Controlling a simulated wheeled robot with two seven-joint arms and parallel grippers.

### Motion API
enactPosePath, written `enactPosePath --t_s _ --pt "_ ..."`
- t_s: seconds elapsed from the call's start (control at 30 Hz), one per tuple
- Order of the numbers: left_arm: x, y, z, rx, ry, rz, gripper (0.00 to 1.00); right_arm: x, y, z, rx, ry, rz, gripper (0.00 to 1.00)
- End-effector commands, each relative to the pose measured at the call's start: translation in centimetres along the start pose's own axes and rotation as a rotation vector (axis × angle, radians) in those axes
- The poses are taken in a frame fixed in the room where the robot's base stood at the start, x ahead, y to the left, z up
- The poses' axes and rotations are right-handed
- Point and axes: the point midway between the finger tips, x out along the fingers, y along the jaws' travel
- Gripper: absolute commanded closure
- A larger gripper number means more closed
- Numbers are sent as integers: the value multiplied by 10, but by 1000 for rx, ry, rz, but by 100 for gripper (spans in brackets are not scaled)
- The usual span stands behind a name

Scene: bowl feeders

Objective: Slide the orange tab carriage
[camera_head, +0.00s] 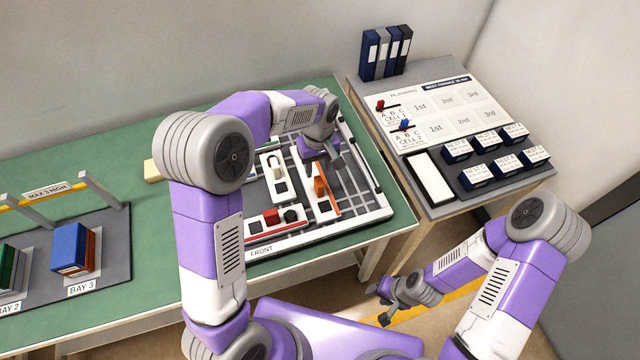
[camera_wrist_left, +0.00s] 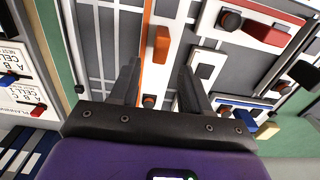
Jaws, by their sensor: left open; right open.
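The orange tab (camera_head: 320,185) stands on a white slotted carriage on the flat panel (camera_head: 375,212). In the left wrist view the orange tab (camera_wrist_left: 161,45) is upright in the picture, just beyond my fingertips and roughly between their lines. My left gripper (camera_head: 338,158) is over the panel, close behind the tab in the head view. Contact with the tab does not show. My right gripper (camera_head: 381,303) is open and empty, low beside the table's front edge.
A side table with a planning board (camera_head: 440,115) and dark blocks stands right. Bay racks with blue (camera_head: 70,248) and green blocks stand left.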

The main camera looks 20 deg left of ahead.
Motion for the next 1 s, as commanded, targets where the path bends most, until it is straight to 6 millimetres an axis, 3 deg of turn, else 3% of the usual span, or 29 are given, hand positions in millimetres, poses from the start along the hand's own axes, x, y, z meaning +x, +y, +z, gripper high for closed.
enactPosePath --t_s 0.53,0.93,1.0 --pt "71 0 0 1 -1 -1 53 16 6 -1 0 0 0 57" --pt "80 0 0 0 0 1 53 18 6 -1 0 0 0 57" --pt "80 0 0 0 0 1 61 18 6 -1 0 0 0 57"
